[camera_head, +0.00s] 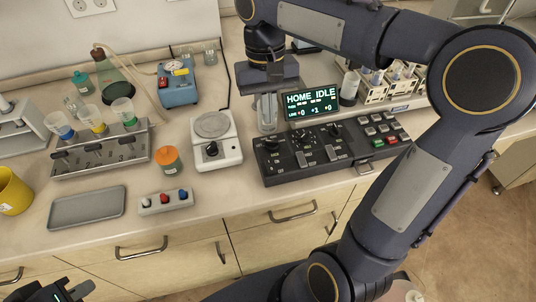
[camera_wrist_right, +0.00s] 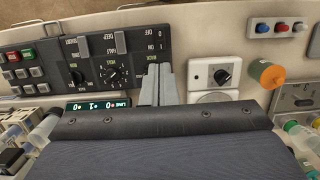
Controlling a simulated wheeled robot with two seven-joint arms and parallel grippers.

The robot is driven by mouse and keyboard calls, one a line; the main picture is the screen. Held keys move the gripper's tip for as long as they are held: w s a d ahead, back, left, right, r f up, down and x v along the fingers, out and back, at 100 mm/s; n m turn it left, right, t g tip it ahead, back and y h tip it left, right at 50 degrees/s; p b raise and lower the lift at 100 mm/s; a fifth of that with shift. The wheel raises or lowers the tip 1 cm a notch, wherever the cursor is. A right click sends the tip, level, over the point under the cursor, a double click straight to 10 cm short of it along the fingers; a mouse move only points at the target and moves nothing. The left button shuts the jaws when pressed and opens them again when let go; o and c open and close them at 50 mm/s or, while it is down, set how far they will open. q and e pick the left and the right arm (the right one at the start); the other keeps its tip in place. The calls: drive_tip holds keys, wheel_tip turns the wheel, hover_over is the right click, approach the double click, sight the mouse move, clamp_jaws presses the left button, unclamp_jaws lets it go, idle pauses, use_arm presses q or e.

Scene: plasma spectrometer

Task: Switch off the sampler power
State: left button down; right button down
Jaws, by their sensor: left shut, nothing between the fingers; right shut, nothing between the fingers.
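The dark sampler control panel (camera_head: 320,160) lies on the counter, with black knobs, levers and a keypad; it shows upside down in the right wrist view (camera_wrist_right: 130,18). Its display (camera_head: 312,103) reads HOME IDLE. A black knob (camera_head: 271,144) is at the panel's left end. My right gripper (camera_head: 267,127) is shut and empty, pointing down just behind that knob; contact cannot be told. In the right wrist view its fingers (camera_wrist_right: 156,70) cover part of that end, near ON and OFF markings. My left gripper (camera_head: 62,292) is shut and empty at the lower left, partly cut off.
A white hotplate (camera_head: 215,154) stands close left of the panel. An orange-capped jar (camera_head: 168,160), a small button box (camera_head: 166,200), a grey tray (camera_head: 88,207) and a tube rack (camera_head: 100,158) are farther left. Sample racks (camera_head: 385,88) stand behind the panel. My right arm crosses above its right side.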

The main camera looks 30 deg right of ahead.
sight(272, 169)
drive_tip(key=f, duration=0.4)
drive_tip(key=s+f, duration=0.1)
drive_tip(key=f, duration=0.4)
drive_tip(key=s+f, duration=0.1)
drive_tip(key=f, duration=0.3)
drive_tip(key=shift+s+a+f, duration=0.1)
drive_tip(key=shift+a+f, duration=0.2)
drive_tip(key=shift+f, duration=0.1)
drive_tip(key=shift+f, duration=0.1)
drive_tip(key=s+f+t+b, duration=0.1)
drive_tip(key=b, duration=0.3)
drive_tip(key=shift+a+f+t, duration=0.1)
drive_tip(key=shift+f+t, duration=0.1)
drive_tip(key=shift+t, duration=0.2)
drive_tip(key=shift+r+p, duration=0.35)
drive_tip(key=shift+f, duration=0.15)
